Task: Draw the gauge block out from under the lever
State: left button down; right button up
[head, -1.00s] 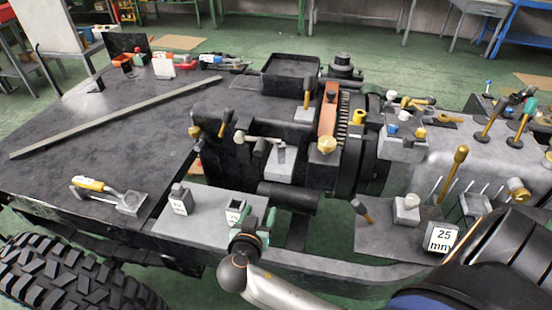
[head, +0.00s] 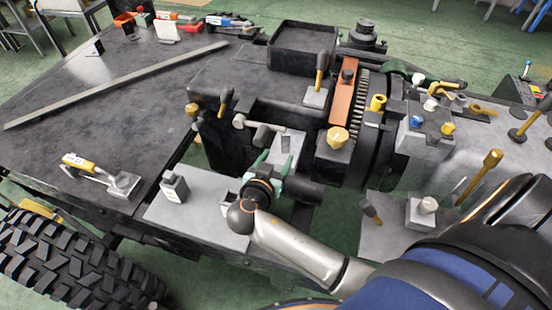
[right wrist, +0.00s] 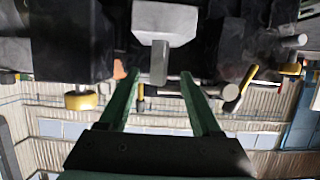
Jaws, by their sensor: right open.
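A light grey block (head: 289,148), which looks like the gauge block, sits in the dark recess of the machine. A dark lever with a pale rounded end (head: 239,121) lies across beside its top; I cannot tell whether they touch. My right gripper (head: 268,170) is open in front of the block, its green fingers pointing towards it. In the right wrist view, the pale block (right wrist: 165,22) has a narrow grey tab (right wrist: 159,63). The tab lines up between the open fingertips (right wrist: 159,76), with nothing gripped. My left gripper is out of view.
A small grey block with a label (head: 173,188) stands on a light plate (head: 200,217) left of my gripper. A yellow-handled tool (head: 92,170) lies on the dark deck. A brass knob (head: 337,137) and a round dark bar (head: 306,191) are close on the right.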

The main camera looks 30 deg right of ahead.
aim_at(284, 147)
jog(key=b+x, duration=0.1)
jog(key=x, duration=0.2)
jog(key=shift+w+d+f, duration=0.2)
jog(key=shift+b+x, duration=1.05)
jog(key=shift+x, duration=0.95)
jog(key=shift+w+d+f+b, duration=0.15)
jog(key=shift+w+d+b, duration=0.15)
jog(key=shift+w+d, duration=0.15)
grip_shut()
jog(key=shift+s+a, duration=0.1)
jog(key=shift+s+a, duration=0.95)
jog(key=shift+a, duration=0.15)
jog(key=shift+s+a, duration=0.9)
jog(key=shift+a, duration=0.2)
